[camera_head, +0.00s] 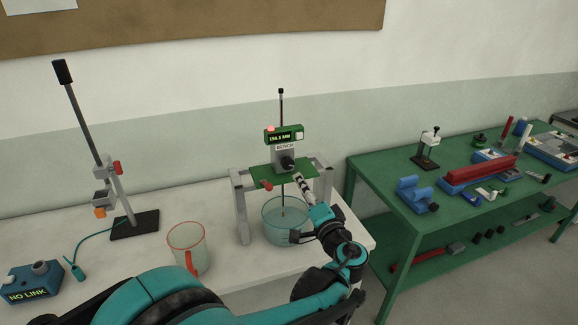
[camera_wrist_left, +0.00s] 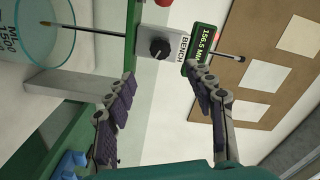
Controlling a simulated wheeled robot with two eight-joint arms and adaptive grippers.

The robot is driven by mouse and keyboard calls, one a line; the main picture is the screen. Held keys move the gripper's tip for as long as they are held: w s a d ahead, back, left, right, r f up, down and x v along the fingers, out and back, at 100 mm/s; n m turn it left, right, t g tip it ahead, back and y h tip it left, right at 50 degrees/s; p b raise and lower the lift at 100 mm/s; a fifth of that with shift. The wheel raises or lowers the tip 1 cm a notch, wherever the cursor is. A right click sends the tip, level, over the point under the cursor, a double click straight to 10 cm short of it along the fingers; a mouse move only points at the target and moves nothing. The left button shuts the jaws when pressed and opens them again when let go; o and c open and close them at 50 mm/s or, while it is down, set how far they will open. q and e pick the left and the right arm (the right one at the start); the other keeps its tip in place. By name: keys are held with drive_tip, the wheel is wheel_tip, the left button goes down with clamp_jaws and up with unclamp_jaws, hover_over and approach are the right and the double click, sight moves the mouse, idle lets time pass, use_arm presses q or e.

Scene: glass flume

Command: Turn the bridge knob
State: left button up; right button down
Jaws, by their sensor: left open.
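The bridge knob (camera_head: 287,162) is a black round knob on the grey block marked BENCH, at the middle of the bridge. It also shows in the left wrist view (camera_wrist_left: 160,48) with a pale pointer mark. My left gripper (camera_head: 296,207) is open and empty, below and right of the knob in the head view. In the left wrist view its fingers (camera_wrist_left: 160,76) are spread to either side, with the knob ahead between them and apart from both. A green display (camera_head: 285,135) above the knob reads about 156.5 MM. My right gripper is not in view.
Under the bridge (camera_head: 240,205) a thin rod reaches into a glass vessel (camera_head: 272,218). A red-rimmed beaker (camera_head: 187,262), a stand (camera_head: 134,225) and a blue NO LINK box (camera_head: 30,282) are at left. A green bench (camera_head: 385,190) with tools stands at right.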

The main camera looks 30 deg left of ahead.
sight(289, 166)
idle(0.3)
use_arm(q)
drive_tip(key=w+a+m, duration=0.2)
drive_tip(key=a+m, duration=0.1)
drive_tip(key=m, duration=0.3)
drive_tip(key=w+a+m, duration=0.3)
drive_tip(key=m, duration=0.3)
drive_tip(key=w+a+m, duration=0.3)
drive_tip(key=m, duration=0.3)
drive_tip(key=shift+a+f, duration=0.2)
drive_tip(key=shift+a, duration=0.05)
drive_tip(key=shift+c, duration=0.4)
drive_tip(key=c, duration=1.1)
drive_tip(key=shift+n, duration=0.9)
